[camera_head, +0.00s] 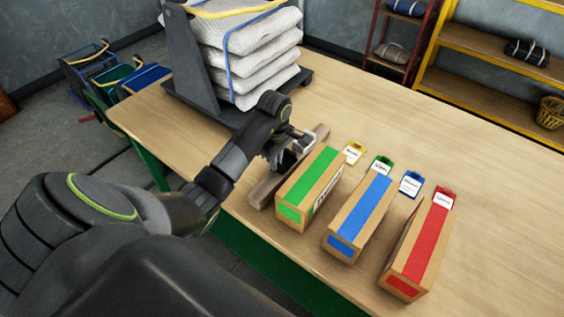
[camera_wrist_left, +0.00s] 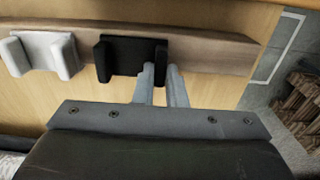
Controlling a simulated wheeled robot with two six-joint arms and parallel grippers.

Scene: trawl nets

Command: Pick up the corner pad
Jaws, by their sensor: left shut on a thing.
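A black corner pad (camera_wrist_left: 128,55) with two raised side walls sits on a wooden bar in the left wrist view. A white corner pad (camera_wrist_left: 42,54) of the same shape sits to its left on the bar. My left gripper (camera_wrist_left: 160,70) is shut on the black pad's right wall, with one finger on each side of it. The pad still appears to rest against the bar. In the head view my left gripper (camera_head: 284,152) is over the wooden bar (camera_head: 264,188) and hides part of it. My right gripper is not in view.
Boxes with green (camera_head: 312,182), blue (camera_head: 362,212) and red (camera_head: 420,240) bands stand close right of the bar, with small tags behind them. A stack of white bundles (camera_head: 255,65) stands on a dark stand at the back. The table's right side is clear.

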